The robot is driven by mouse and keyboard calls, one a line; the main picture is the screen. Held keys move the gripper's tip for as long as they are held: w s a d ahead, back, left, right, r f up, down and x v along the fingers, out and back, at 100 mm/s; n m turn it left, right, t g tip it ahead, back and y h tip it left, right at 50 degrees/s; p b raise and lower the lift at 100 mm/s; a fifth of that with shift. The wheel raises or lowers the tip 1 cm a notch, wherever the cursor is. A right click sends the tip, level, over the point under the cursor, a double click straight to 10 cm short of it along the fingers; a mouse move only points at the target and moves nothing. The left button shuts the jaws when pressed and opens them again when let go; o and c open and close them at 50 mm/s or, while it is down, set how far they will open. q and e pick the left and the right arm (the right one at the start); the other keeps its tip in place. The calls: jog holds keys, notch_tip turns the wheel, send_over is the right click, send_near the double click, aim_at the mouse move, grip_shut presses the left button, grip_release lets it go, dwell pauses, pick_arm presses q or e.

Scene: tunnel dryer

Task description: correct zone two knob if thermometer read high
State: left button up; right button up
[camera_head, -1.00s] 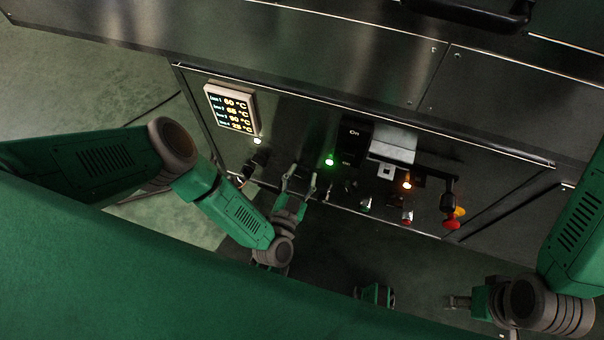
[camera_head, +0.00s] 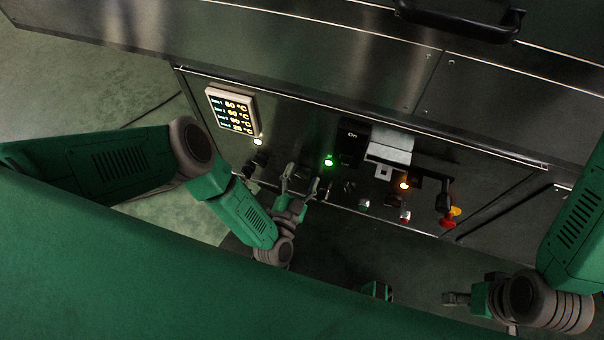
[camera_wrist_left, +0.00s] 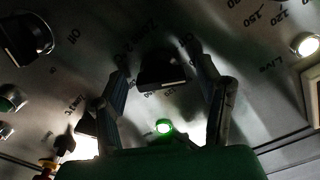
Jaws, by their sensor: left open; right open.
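The thermometer display (camera_head: 232,112) is a lit panel at the upper left of the control face. Its second line looks like 60 °C, matching the first, though the small digits are a little blurred. My left gripper (camera_head: 299,184) is open at the row of knobs, right of the display. In the left wrist view a black knob (camera_wrist_left: 163,72) with a pale mark sits between the spread fingers (camera_wrist_left: 165,92); lettering that looks like "Zone 2" is beside it. I cannot tell whether the fingers touch it. My right gripper (camera_head: 456,299) is open and empty at the lower right, away from the panel.
Another black knob (camera_head: 260,160) is left of my left gripper. A black handle (camera_head: 462,17) is above.

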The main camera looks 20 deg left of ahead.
aim_at(305, 150)
pick_arm(q)
notch_tip(305, 150, up, 10)
jog(key=shift+f, duration=0.1)
dwell(0.4)
dwell(0.5)
